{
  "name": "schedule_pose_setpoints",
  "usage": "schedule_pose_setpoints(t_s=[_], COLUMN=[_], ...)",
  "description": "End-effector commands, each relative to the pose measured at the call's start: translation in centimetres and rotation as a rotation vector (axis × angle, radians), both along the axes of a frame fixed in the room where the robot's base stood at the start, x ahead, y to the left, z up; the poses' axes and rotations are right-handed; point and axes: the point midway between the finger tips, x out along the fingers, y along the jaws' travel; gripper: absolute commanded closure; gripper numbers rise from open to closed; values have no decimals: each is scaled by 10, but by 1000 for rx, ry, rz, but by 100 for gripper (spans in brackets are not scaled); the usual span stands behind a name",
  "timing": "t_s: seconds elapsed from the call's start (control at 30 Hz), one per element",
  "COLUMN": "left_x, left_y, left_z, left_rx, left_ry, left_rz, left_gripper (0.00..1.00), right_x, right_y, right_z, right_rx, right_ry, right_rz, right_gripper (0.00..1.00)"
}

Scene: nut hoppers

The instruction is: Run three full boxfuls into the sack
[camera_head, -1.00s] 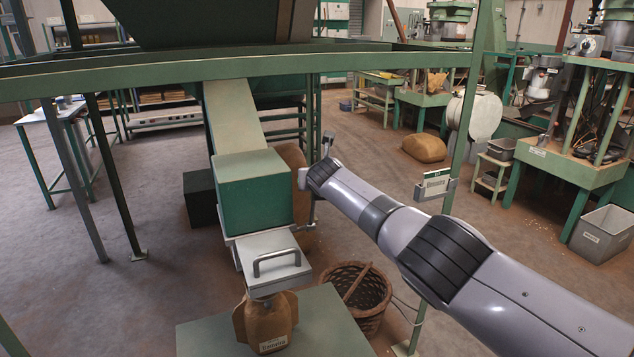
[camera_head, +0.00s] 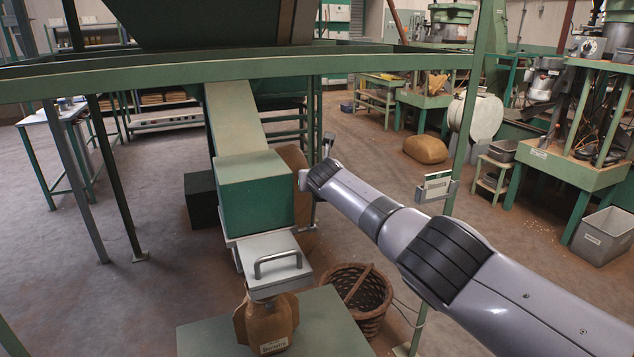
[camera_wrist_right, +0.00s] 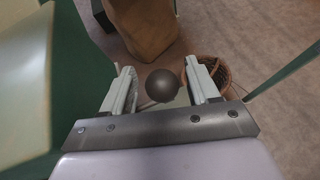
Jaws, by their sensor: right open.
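A green box (camera_head: 255,193) sits at the foot of a pale chute (camera_head: 234,115) under the dark hopper (camera_head: 200,22). A white slide or cover with a metal handle (camera_head: 272,250) is on its front. Below it a brown paper sack (camera_head: 269,322) with a label stands on a green stand (camera_head: 318,325). My right arm reaches in from the right to the box's right side. In the right wrist view my right gripper (camera_wrist_right: 163,78) is open, with its fingers either side of a dark round knob (camera_wrist_right: 164,86). Whether they touch it is unclear. My left gripper is out of view.
A wicker basket (camera_head: 360,300) stands on the floor right of the stand. A green frame post (camera_head: 474,110) with a card holder (camera_head: 437,187) rises behind my right arm. A large brown sack (camera_head: 293,165) stands behind the box.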

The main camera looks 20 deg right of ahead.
Motion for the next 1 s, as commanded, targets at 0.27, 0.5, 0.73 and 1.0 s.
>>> schedule_pose_setpoints(t_s=[0.27,0.5,0.73,1.0], left_x=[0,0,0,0], left_y=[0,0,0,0], left_z=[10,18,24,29], left_rx=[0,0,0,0], left_ry=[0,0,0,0], left_rz=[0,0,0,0], left_gripper=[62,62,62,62], right_x=[-4,-12,-24,-40], right_y=[-1,1,4,8], right_z=[6,10,14,22], right_rx=[1,-1,-1,0], right_ry=[-3,-2,-1,0], right_rz=[-2,-1,1,2], right_gripper=[40,40,40,40])
